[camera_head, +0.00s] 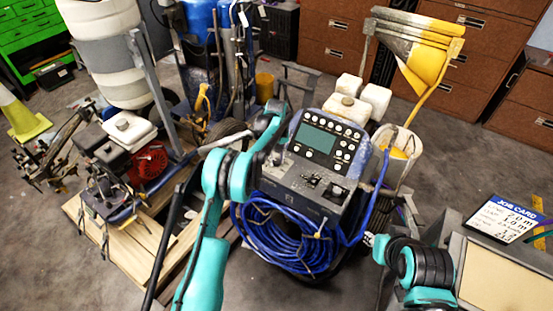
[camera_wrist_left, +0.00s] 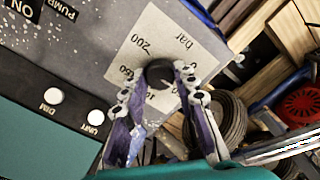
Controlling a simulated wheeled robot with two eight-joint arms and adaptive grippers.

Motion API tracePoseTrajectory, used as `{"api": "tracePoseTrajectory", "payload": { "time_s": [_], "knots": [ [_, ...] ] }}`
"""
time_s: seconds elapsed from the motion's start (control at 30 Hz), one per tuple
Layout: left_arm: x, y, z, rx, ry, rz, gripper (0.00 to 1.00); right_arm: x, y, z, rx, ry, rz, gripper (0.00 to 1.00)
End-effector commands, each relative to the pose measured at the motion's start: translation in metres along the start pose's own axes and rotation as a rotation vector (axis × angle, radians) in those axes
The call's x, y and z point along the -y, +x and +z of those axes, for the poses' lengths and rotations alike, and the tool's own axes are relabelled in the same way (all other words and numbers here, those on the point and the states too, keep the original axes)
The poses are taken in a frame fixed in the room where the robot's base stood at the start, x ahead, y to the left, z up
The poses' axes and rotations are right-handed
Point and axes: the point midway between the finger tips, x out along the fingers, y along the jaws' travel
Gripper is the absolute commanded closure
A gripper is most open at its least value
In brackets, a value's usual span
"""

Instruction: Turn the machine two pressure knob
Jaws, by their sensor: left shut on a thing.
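The striping machine's grey control panel (camera_head: 305,185) stands at the middle of the head view, with a screen (camera_head: 318,140) above it. In the left wrist view, a round black pressure knob (camera_wrist_left: 158,72) sits on a pale scale plate (camera_wrist_left: 150,38) marked "200" and "bar". My left gripper (camera_wrist_left: 161,80) has its two fingers on opposite sides of the knob and is shut on it. In the head view my left arm reaches to the panel's left side and hides the knob. The knob's pointer is not clear. My right gripper is not in view; only part of that arm shows.
Coiled blue hose (camera_head: 285,238) hangs on the machine's front. Another machine with a red engine (camera_head: 148,162) stands on a wooden pallet at left. A job card (camera_head: 505,218) lies at right. Two white buttons (camera_wrist_left: 54,96) sit near my left fingers.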

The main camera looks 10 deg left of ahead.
Motion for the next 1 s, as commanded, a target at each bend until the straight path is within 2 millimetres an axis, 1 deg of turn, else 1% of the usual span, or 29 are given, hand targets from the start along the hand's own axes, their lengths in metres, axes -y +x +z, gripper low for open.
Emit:
{"api": "tracePoseTrajectory", "payload": {
  "time_s": [0.3,0.6,0.8,1.0],
  "knots": [
    [-0.0001,0.0002,0.0001,0.000,-0.298,0.000,1.00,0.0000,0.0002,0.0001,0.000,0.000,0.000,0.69],
    [-0.0001,0.0002,0.0001,0.000,-0.537,0.000,1.00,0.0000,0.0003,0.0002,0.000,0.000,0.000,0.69],
    [-0.0001,0.0002,0.0001,0.000,-0.642,0.000,1.00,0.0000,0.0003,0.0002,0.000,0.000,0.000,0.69],
    [-0.0001,0.0002,0.0001,0.000,-0.700,0.000,1.00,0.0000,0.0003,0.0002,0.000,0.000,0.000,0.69]
  ]
}}
